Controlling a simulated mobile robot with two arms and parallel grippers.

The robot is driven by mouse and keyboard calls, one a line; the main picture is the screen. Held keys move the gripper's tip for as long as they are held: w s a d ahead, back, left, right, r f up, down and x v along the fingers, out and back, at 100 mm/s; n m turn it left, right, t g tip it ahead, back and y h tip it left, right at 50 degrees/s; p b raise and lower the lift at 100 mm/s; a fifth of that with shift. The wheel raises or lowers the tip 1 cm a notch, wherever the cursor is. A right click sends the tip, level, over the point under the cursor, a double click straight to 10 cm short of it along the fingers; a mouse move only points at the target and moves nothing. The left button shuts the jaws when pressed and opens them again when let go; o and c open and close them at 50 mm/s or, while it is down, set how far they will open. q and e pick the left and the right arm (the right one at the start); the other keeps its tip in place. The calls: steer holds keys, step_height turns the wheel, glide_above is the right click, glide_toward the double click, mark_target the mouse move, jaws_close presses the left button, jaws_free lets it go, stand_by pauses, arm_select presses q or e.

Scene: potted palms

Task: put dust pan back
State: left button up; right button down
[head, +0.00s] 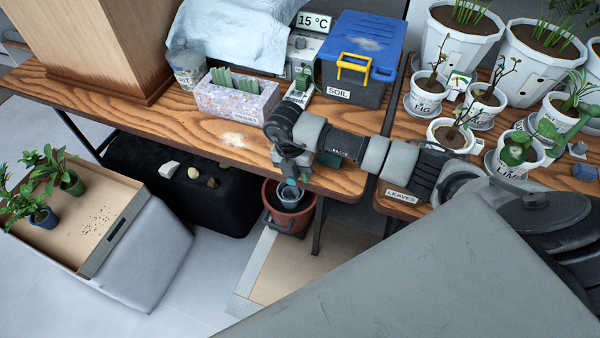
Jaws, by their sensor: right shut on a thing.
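My right gripper (291,172) points down at the front edge of the wooden table, left of the gap between the two tables. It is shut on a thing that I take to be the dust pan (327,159). Only a small dark green part of it shows behind and beside the wrist; the rest is hidden by the gripper and arm. Whether it touches the table I cannot tell. My left gripper is not in view.
A tissue box (236,97), a blue-lidded soil bin (352,85) and a pale dirt patch (235,139) are on the table. Potted plants crowd the right table. A reddish bucket (287,222) stands on the floor below the gripper. A plant tray (113,232) is at left.

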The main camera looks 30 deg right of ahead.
steer(key=shift+f, duration=0.55)
steer(key=c, duration=0.9)
jaws_free()
steer(key=shift+c, duration=0.2)
steer(key=shift+r, duration=0.1)
step_height(320, 180, up, 12)
steer(key=w+a, duration=0.1)
steer(key=shift+w+a+f+b, duration=0.2)
steer(key=shift+w+a+b, duration=0.1)
steer(key=shift+w, duration=0.05)
